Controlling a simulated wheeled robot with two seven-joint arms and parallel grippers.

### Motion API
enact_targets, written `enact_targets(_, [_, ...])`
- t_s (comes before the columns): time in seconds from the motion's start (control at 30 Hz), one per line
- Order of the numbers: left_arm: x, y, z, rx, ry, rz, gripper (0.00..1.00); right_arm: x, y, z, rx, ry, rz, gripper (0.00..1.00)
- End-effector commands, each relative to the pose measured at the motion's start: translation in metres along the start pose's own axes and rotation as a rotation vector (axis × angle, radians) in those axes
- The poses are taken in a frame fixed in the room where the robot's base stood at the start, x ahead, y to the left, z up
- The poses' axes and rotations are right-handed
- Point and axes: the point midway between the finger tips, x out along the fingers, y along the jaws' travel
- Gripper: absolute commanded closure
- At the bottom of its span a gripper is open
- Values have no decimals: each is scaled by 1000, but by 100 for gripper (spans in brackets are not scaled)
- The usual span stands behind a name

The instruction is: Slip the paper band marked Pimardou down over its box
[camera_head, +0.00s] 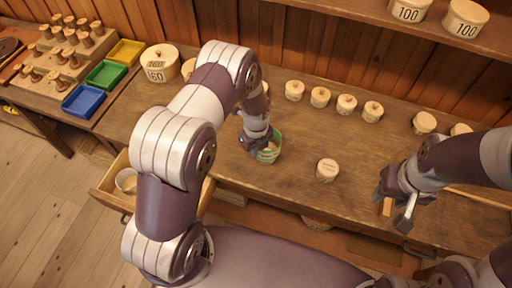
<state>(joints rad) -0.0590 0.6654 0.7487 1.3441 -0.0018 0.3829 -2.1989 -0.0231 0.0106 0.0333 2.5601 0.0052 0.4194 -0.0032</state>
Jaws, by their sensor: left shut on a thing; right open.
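My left gripper (264,150) is shut on a green band (277,145) low at the worktop, left of the middle. The band's marking is not readable, and the gripper partly hides it. I cannot tell whether the band is around anything. A round, pale wooden box (327,170) with small lettering on its lid stands alone to the right of it, apart from both grippers. The lettering is too small to read. My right gripper (396,212) is open above the front right of the worktop, with no box between its fingers.
Several small round boxes (320,97) line the back of the worktop. Large boxes marked 160 (158,68) and 100 (464,18) stand at back left and on the shelf. Blue (83,101), green (106,74) and yellow trays and a spool rack are at left. An open drawer (106,190) holds a cup.

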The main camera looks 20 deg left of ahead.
Motion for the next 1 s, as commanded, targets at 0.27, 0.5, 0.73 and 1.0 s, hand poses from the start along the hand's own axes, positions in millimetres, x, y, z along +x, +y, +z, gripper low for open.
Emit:
enact_targets(0.27, [0, -2, 2, 0, 0, 0, 100, 2, 0, 0, 0, 0, 0, 57])
enact_targets(0.5, [1, -2, 1, 0, 0, 0, 100, 3, 0, 0, 0, 0, 0, 57])
enact_targets(0.73, [10, -1, 1, 0, 0, 0, 100, 9, 0, 1, 0, 0, 0, 57])
enact_targets(1.0, [14, 0, 1, 0, 0, -1, 100, 12, 0, 1, 0, 0, 0, 57])
